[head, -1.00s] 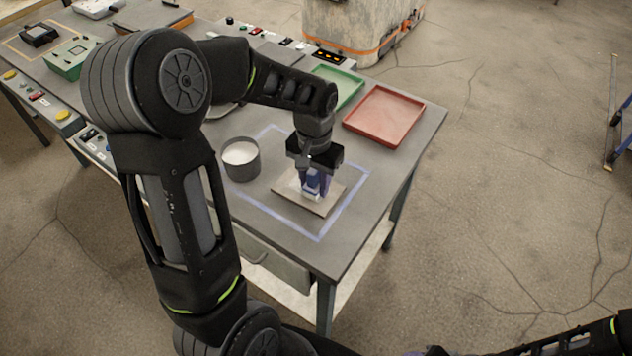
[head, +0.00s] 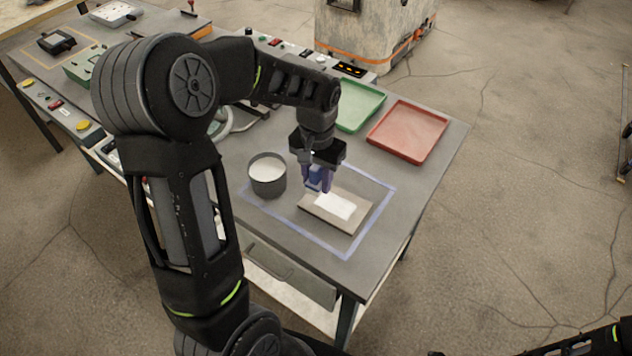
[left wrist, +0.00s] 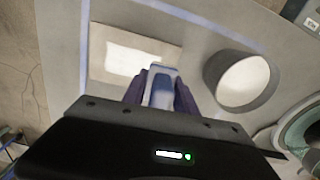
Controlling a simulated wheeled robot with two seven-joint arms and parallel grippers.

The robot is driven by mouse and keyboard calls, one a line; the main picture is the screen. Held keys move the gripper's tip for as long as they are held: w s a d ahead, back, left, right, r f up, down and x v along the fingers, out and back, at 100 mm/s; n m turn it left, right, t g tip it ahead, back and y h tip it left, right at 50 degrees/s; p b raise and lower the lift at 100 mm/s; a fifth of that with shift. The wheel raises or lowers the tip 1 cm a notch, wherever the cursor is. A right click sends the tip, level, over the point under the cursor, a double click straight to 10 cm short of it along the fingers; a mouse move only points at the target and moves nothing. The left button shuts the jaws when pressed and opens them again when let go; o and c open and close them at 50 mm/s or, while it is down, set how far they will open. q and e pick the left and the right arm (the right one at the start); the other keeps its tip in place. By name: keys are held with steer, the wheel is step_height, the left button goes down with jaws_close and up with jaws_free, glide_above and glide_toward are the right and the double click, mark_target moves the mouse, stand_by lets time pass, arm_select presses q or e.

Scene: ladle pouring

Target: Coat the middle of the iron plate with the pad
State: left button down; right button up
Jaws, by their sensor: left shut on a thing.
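The iron plate (head: 345,224) lies flat on the table, a brownish rectangle with a white coated patch (head: 335,205) over its middle. The plate (left wrist: 172,52) and patch (left wrist: 130,58) also show in the left wrist view. My left gripper (head: 319,182) is shut on the blue pad (head: 314,178), by the plate's far left edge. The pad (left wrist: 158,88) shows between the purple fingers in the left wrist view; its underside is hidden. A grey pot (head: 267,182) of white liquid stands left of the plate.
A blue-lilac outline (head: 375,232) on the table surrounds the plate. A red tray (head: 410,132) and a green tray (head: 360,105) lie behind it. Switches and devices fill the bench at the far left. The table's right edge is clear.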

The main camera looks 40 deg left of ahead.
arm_select(q)
steer(key=shift+d+r, duration=0.15)
steer(key=shift+r, duration=0.55)
steer(key=shift+a+r+p, duration=0.2)
steer(key=shift+r+p, duration=0.45)
steer(key=shift+p, duration=0.2)
steer(key=shift+r+p, duration=1)
steer(key=shift+r, duration=0.4)
arm_select(e)
steer(key=r, duration=0.2)
steer(key=s+r, duration=0.1)
steer(key=shift+s+d+r, duration=0.1)
steer(key=shift+s+r, duration=0.05)
steer(key=shift+r, duration=0.2)
arm_select(q)
steer(key=shift+f, duration=0.1)
